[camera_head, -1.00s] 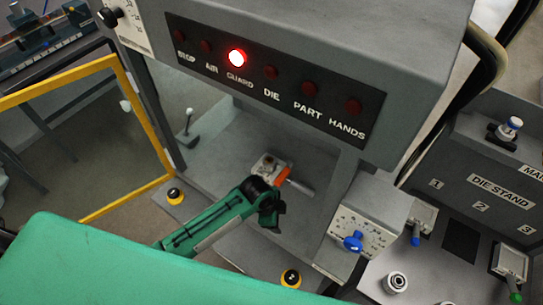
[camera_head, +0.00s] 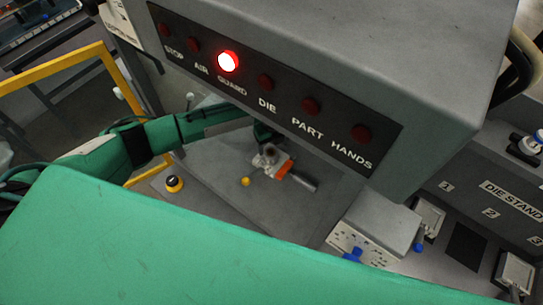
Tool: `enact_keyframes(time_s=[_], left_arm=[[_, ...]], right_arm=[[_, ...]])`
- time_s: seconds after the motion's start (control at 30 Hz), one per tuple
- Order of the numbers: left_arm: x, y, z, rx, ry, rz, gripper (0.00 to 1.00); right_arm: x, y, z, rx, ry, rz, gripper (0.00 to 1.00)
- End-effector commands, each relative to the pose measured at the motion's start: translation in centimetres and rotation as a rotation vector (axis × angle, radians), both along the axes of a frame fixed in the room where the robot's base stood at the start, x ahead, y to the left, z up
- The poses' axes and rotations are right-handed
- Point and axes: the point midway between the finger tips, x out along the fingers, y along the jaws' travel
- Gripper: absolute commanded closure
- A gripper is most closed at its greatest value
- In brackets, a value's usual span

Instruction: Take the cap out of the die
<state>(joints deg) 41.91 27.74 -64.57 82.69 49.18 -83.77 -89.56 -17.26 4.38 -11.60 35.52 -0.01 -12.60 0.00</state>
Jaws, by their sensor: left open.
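The die (camera_head: 271,162) is a small pale metal block with an orange part and a grey handle pointing right, on the grey bed under the press head. The cap cannot be clearly made out; the top of the die is small and partly covered by my gripper. My left arm comes in from the left under the indicator panel. My left gripper (camera_head: 265,138) is dark, open and just above the back of the die, partly hidden by the panel's lower edge. Whether it touches anything cannot be told. My right gripper is not in view.
The press head with its indicator panel (camera_head: 265,83) overhangs the bed; the GUARD lamp is lit red. The yellow guard frame (camera_head: 60,58) stands open at left. A black-and-yellow button (camera_head: 174,183) and small yellow ball (camera_head: 245,182) lie left of the die. A control box (camera_head: 375,228) stands right.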

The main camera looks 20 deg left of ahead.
Motion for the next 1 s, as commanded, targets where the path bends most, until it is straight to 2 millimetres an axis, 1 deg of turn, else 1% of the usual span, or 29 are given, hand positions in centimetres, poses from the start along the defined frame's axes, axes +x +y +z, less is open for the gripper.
enact_keyframes(time_s=[0.17,0.4,0.53,0.63,0.87,0.97,1.0], left_arm=[[0.0,0.1,-1.1,0.0,0.0,0.001,0.3],[-0.2,0.7,-3.9,0.0,0.0,0.002,0.3],[-0.2,0.7,-5.1,0.0,0.0,0.001,0.3],[-0.2,0.7,-5.4,0.0,-0.001,0.001,0.3],[-0.2,0.7,-5.3,0.0,-0.001,0.001,0.3],[-0.2,0.6,-5.3,0.0,-0.001,0.001,0.47],[-0.2,0.6,-5.3,0.0,-0.001,0.001,0.55]], right_arm=[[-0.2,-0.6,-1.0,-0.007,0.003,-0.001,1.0],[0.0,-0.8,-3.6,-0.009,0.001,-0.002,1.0],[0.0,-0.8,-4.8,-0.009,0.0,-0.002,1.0],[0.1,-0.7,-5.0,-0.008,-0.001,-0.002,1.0],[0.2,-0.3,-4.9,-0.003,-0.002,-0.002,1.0],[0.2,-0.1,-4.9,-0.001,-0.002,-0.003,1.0],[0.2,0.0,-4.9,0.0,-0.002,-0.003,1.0]])
